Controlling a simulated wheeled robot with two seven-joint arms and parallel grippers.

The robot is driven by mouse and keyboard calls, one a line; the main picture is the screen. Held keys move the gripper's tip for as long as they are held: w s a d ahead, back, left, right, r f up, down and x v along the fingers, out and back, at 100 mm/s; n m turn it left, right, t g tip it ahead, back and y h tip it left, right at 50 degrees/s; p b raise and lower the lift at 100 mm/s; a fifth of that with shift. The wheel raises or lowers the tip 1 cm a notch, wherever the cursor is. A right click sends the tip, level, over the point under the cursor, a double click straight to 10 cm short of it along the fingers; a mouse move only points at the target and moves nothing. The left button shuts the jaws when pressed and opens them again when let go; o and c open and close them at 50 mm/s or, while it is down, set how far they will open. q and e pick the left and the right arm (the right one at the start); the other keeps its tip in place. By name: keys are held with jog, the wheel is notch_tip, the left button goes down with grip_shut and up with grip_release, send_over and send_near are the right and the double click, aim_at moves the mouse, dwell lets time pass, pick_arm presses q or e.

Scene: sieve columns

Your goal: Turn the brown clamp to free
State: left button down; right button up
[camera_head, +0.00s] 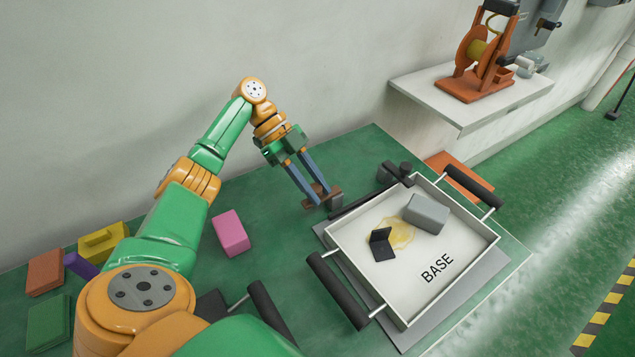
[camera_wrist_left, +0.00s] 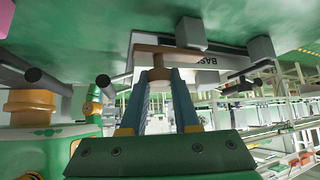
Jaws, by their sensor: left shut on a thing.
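The brown clamp (camera_head: 335,190) is a small brown piece beside the far left corner of the white tray marked BASE (camera_head: 408,319). My left gripper (camera_head: 320,197) reaches down to it from the far left, its two blue fingers shut on it. In the left wrist view the brown clamp (camera_wrist_left: 158,49) crosses the tips of the blue fingers (camera_wrist_left: 158,74) like a T-shaped bar. The fingers hide part of the clamp, and I cannot tell its exact turn angle. My right gripper is not in view.
The tray holds a grey block (camera_head: 426,213), a black piece (camera_head: 381,245) and a yellowish spill (camera_head: 402,229). Black handles (camera_head: 338,291) stand out at its sides. A pink block (camera_head: 230,233) and a yellow block (camera_head: 102,243) lie left on the green table. The wall is close behind my arm.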

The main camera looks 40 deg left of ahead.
aim_at(318, 188)
pick_arm(q)
jog(key=shift+f, duration=0.1)
jog(key=c, duration=0.6)
grip_release()
jog(key=shift+c, duration=0.2)
jog(key=shift+a+r, duration=0.3)
jog(key=shift+r, duration=0.05)
jog(key=p+v, duration=0.1)
jog(key=v, duration=0.3)
jog(key=shift+w+r+p, duration=0.1)
jog(key=shift+r+p, duration=0.25)
jog(key=shift+p, duration=0.05)
jog(key=shift+a+r+p, duration=0.45)
jog(key=shift+a+p, duration=0.2)
jog(key=shift+a, duration=0.15)
